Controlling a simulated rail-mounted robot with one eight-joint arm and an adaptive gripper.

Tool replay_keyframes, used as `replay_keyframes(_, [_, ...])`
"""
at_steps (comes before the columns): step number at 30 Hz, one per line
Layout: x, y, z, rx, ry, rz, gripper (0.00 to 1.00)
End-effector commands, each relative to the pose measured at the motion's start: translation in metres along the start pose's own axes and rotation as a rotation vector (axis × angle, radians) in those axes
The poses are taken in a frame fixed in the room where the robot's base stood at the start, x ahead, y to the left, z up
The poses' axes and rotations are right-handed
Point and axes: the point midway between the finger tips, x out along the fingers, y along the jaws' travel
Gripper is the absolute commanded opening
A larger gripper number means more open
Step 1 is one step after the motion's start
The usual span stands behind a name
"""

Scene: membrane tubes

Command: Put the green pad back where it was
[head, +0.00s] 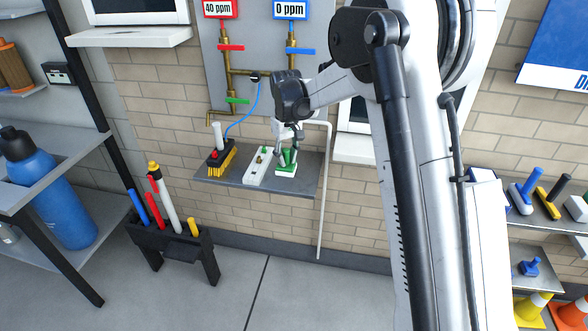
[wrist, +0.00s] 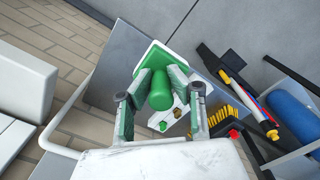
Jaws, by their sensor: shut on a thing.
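The green pad (wrist: 158,92) has a thick green cylindrical handle and a square base with white and green edges. It sits between my fingertips, and my gripper (wrist: 160,97) is shut on its handle. In the head view the pad (head: 286,170) is at the right part of the grey wall shelf (head: 230,179), with my gripper (head: 287,148) coming down on it from above. I cannot tell whether the base touches the shelf. A white strip-like holder (head: 257,168) with small green and brass-coloured fittings lies just left of the pad.
A yellow-bristled brush (head: 222,160) stands on the shelf's left end. Brass pipes with coloured handles and a blue hose (head: 244,126) are above. A white pipe (head: 325,190) runs down at the shelf's right. A black rack (head: 170,235) with coloured tools stands lower left.

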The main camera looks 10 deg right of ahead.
Motion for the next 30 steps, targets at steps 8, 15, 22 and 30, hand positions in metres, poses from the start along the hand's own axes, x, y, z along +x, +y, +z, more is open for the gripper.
replay_keyframes(8, [0.032,0.046,-0.029,0.002,0.000,0.000,0.00])
replay_keyframes(15, [0.047,0.067,-0.042,0.001,0.000,0.000,0.00])
replay_keyframes(22, [0.061,0.069,-0.043,0.000,0.000,0.000,0.00])
replay_keyframes(30, [0.089,0.069,-0.043,0.000,0.000,0.000,0.00])
